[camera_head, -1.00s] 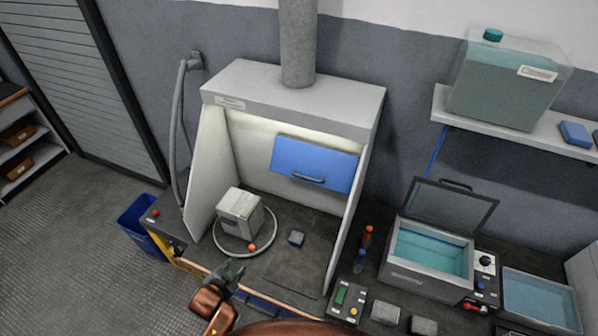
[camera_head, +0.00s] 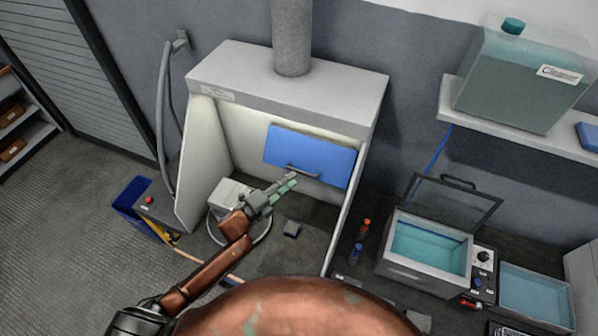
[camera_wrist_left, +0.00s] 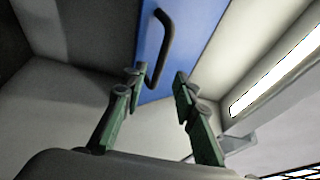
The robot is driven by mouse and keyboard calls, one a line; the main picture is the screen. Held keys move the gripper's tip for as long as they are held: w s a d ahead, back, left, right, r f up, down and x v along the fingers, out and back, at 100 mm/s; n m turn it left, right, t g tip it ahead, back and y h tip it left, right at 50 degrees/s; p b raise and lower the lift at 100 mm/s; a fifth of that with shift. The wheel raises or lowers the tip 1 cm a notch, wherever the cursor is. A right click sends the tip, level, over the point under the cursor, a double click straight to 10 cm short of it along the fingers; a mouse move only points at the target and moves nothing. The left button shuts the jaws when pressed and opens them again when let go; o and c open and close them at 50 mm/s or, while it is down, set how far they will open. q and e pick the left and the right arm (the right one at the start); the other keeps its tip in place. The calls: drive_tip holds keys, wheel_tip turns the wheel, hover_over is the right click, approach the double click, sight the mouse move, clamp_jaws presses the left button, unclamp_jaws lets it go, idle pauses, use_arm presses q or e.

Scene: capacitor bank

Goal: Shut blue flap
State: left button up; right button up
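The blue flap (camera_head: 312,150) is at the back of the white hood, on the right side of its opening. Its dark bar handle (camera_head: 302,171) is near the lower edge. My left gripper (camera_head: 287,184) reaches into the hood, just below and left of the handle in the head view. In the left wrist view the green fingers (camera_wrist_left: 160,83) are apart. The blue flap (camera_wrist_left: 196,30) fills the top middle there, and the curved handle (camera_wrist_left: 166,45) lies just beyond the fingertips, closer to the left finger. No contact is clear. My right gripper is not in view.
Inside the hood (camera_head: 288,82), a pale box (camera_head: 228,192) stands on a ring, partly hidden by my left arm. An open-lidded bath (camera_head: 428,250) stands to the right.

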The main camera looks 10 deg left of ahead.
sight(306, 158)
use_arm(q)
drive_tip(key=shift+p+x, duration=0.35)
drive_tip(key=shift+x, duration=2)
drive_tip(key=shift+a, duration=0.15)
drive_tip(key=c, duration=0.5)
clamp_jaws()
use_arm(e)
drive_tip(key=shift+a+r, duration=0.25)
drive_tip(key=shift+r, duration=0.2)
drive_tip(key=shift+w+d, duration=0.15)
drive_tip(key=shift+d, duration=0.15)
